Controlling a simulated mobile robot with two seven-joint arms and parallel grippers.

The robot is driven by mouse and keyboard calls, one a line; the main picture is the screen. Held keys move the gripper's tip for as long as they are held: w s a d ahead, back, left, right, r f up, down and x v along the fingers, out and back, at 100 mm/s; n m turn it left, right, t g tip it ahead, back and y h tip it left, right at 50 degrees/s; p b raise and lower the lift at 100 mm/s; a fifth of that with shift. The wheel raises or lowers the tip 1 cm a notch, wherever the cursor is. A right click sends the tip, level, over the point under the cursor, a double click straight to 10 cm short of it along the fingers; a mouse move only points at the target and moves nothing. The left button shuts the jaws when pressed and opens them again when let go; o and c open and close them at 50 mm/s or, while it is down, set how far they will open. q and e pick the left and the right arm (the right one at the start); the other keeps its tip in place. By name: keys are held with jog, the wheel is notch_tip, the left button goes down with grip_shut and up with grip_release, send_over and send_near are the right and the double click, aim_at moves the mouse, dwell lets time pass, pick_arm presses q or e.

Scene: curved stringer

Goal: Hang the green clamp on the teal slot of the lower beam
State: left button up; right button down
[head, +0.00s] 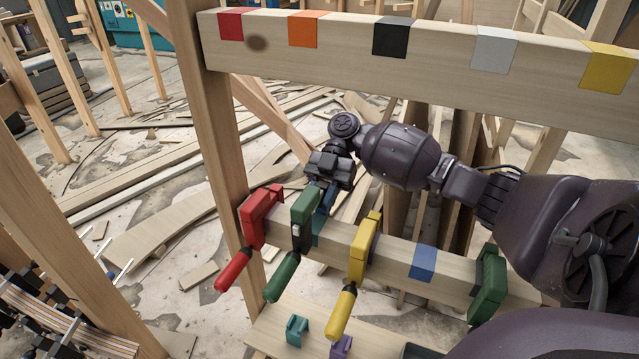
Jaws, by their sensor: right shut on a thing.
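The green clamp (304,220) is at the left part of the lower beam (395,255), with its handle (280,283) slanting down in front. It sits over or right beside the teal slot (319,233), of which a strip shows to the clamp's right. I cannot tell whether the clamp rests fully on the beam. My right gripper (324,192) reaches in from behind the beam and is shut on the green clamp; its fingertips are partly hidden by the clamp. My left gripper is not in view.
A red clamp (258,218) hangs close on the left and a yellow clamp (363,247) on the right. A blue slot (423,262) is bare. Another green clamp (488,284) is at the beam's right end. The upper beam (450,48) crosses above my right arm.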

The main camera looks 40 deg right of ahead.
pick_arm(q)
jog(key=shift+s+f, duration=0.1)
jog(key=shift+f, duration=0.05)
pick_arm(e)
jog(key=shift+f, duration=0.25)
pick_arm(q)
jog(key=shift+b, duration=0.3)
pick_arm(e)
jog(key=shift+f, duration=0.5)
